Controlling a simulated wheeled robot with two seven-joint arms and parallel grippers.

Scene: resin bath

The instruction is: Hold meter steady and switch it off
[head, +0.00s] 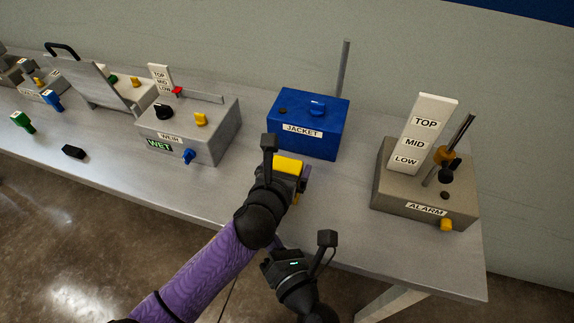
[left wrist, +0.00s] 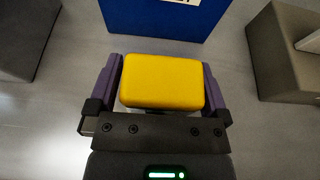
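A yellow box-shaped body, which I take to be the meter (head: 287,164), is on the table just in front of the blue JACKET box. In the left wrist view the meter (left wrist: 162,82) sits between the two purple fingers of my left gripper (left wrist: 162,75), which press close on both its sides. In the head view my left gripper (head: 291,172) covers much of the meter, and no switch on it can be seen. My right gripper (head: 277,264) is low at the table's front edge, apart from the meter; its fingers are not clear.
The blue JACKET box (head: 308,122) stands behind the meter. A small black block (head: 73,152) lies farther left. Bare table lies between the meter and ALARM box.

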